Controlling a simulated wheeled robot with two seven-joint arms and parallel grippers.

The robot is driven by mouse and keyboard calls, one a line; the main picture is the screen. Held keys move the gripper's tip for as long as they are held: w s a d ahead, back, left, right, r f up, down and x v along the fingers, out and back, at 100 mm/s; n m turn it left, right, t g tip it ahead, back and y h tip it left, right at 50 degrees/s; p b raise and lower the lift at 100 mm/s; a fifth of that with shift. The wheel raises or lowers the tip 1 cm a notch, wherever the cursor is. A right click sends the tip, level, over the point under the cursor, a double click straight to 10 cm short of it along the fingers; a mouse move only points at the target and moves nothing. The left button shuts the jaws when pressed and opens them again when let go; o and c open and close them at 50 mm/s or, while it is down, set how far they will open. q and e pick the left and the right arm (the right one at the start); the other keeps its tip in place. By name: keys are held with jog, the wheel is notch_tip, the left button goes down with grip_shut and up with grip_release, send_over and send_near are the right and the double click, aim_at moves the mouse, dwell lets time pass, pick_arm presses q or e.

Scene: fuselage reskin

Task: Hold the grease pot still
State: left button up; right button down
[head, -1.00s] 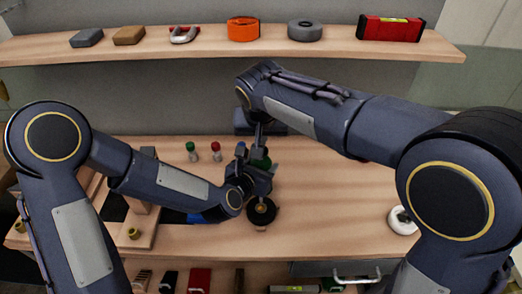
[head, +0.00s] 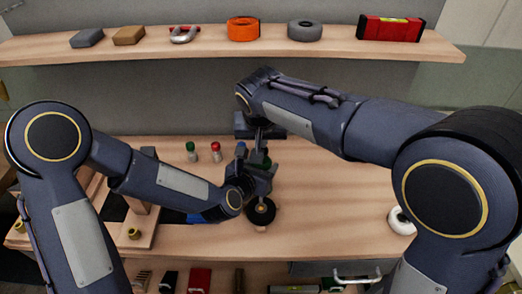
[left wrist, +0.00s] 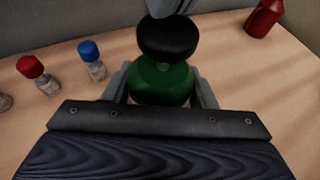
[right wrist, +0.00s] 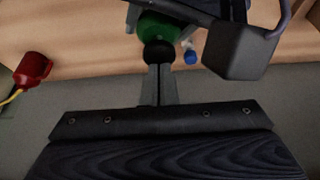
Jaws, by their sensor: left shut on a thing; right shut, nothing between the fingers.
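The grease pot is a green pot with a black lid; its green body (left wrist: 165,83) and lid (left wrist: 168,38) show upright in the left wrist view. My left gripper (left wrist: 162,75) is shut on the green body, one finger on each side. In the head view the pot (head: 263,161) is mostly hidden by my grippers. My right gripper (right wrist: 159,70) is shut with nothing between its fingers. Its fingertips are right at the black lid (right wrist: 159,53); I cannot tell whether they touch it.
Small bottles with green (head: 190,147), red (head: 216,147) and blue caps (left wrist: 88,48) stand left of the pot. A black disc with a brass centre (head: 261,211) lies in front. A red can (right wrist: 33,68) stands behind. The bench's right side is mostly clear, apart from a white roll (head: 400,221).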

jog(key=shift+f, duration=0.55)
jog(key=shift+r, duration=1.15)
jog(key=shift+r, duration=2.5)
